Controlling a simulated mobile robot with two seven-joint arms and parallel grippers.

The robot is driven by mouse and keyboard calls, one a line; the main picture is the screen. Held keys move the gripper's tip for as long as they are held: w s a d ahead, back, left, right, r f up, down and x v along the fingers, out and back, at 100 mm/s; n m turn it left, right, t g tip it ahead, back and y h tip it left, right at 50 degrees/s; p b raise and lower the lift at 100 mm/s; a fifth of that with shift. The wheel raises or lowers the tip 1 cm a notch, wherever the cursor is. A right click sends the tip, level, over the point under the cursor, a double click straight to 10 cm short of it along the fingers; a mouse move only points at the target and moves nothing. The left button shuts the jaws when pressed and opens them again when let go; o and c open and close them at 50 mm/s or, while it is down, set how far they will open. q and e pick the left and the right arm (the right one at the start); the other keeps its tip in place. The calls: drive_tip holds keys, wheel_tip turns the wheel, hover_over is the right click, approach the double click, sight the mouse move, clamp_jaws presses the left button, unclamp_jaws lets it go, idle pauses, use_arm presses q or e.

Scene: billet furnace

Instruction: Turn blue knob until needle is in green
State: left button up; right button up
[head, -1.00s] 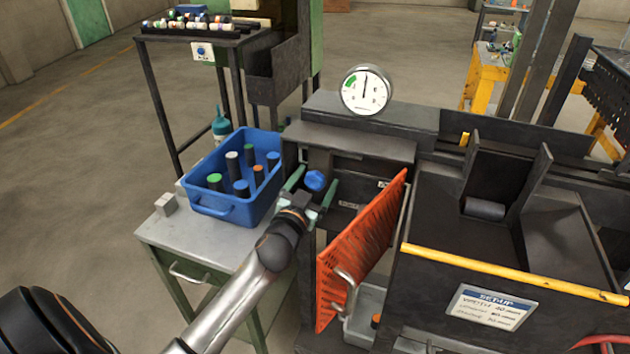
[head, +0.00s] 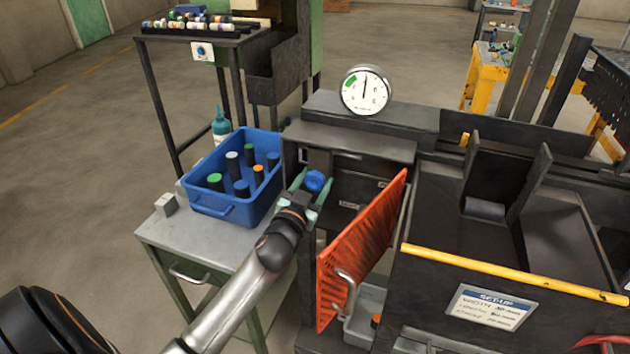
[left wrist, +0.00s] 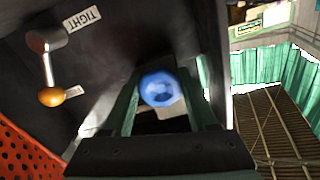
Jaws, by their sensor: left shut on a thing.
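The blue knob (head: 316,181) sits on the front of the dark machine, below the gauge. My left gripper (head: 312,186) is shut on it, with one green finger on each side. In the left wrist view the knob (left wrist: 160,89) lies between the two fingers (left wrist: 162,100). The round white gauge (head: 366,90) stands on top of the machine. Its dark needle points about straight up, and the green band lies at the upper left of the dial, left of the needle. My right gripper is not in view.
A blue bin (head: 228,212) with several coloured-top cylinders stands on a grey table (head: 160,236) left of my gripper. An orange perforated panel (head: 352,255) stands close at right. A lever with an orange ball (left wrist: 52,97) is left of the knob in the wrist view.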

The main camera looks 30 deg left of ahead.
use_arm(q)
drive_tip(key=shift+m, duration=0.3)
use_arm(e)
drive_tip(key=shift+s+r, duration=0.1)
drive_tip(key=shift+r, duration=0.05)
use_arm(q)
drive_tip(key=shift+m+p, duration=0.4)
drive_tip(key=shift+m, duration=0.2)
drive_tip(key=m+p, duration=0.1)
drive_tip(key=m, duration=0.2)
drive_tip(key=shift+a+m+p, duration=0.1)
drive_tip(key=shift+m+p, duration=0.6)
drive_tip(key=shift+m, duration=2)
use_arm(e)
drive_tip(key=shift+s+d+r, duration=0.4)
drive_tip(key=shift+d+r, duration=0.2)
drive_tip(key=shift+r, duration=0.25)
use_arm(q)
drive_tip(key=o, duration=1.4)
drive_tip(key=shift+c, duration=0.2)
drive_tip(key=shift+s, duration=0.15)
drive_tip(key=b+v, duration=0.1)
drive_tip(key=v, duration=1.1)
drive_tip(key=shift+s, duration=0.2)
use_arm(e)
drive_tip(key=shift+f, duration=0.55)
